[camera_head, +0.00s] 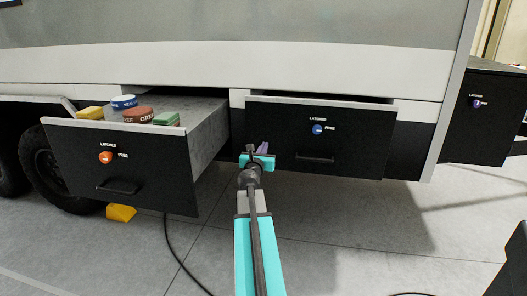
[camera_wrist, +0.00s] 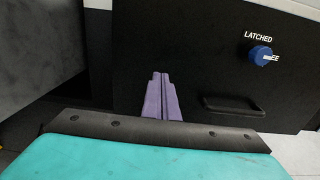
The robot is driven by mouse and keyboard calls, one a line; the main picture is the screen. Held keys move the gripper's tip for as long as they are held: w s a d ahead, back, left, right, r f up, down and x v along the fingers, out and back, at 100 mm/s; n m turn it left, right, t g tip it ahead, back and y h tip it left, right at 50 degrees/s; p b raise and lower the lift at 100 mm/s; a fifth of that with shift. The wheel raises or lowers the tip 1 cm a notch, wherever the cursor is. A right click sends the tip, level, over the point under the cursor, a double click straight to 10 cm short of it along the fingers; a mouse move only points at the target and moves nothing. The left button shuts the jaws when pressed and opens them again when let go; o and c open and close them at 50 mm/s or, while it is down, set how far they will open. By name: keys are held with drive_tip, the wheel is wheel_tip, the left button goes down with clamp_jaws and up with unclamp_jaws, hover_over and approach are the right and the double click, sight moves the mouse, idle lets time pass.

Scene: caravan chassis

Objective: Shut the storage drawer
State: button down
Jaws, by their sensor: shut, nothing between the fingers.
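A drawer with an orange knob (camera_head: 128,168) stands pulled far out on the left, with several items inside. A second drawer with a blue knob (camera_head: 345,150) is to its right and stands out only a little, with a dark gap above its front. Its blue knob (camera_head: 318,129) sits between the words LATCHED and FREE; it also shows in the wrist view (camera_wrist: 260,54). My gripper (camera_head: 264,147) is shut and empty in front of the left part of the blue-knob drawer. In the wrist view its purple fingers (camera_wrist: 162,98) are together before the black front, left of the handle (camera_wrist: 234,104). Contact cannot be told.
The open left drawer holds a yellow block (camera_head: 90,113), a blue round tin (camera_head: 124,102), a brown tin (camera_head: 139,114) and a green block (camera_head: 166,119). A yellow wedge (camera_head: 121,212) and a black cable (camera_head: 175,250) lie on the floor. A black compartment with a purple knob (camera_head: 477,103) is at the right.

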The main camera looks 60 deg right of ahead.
sight(269, 135)
drive_tip(key=shift+x, duration=4.55)
drive_tip(key=shift+w+d, duration=0.1)
drive_tip(key=shift+d, duration=0.05)
drive_tip(key=shift+x, duration=1.85)
drive_tip(key=shift+a, duration=0.25)
drive_tip(key=shift+v, duration=2.05)
drive_tip(key=v, duration=0.9)
drive_tip(key=shift+a, duration=0.2)
drive_tip(key=shift+s, duration=0.25)
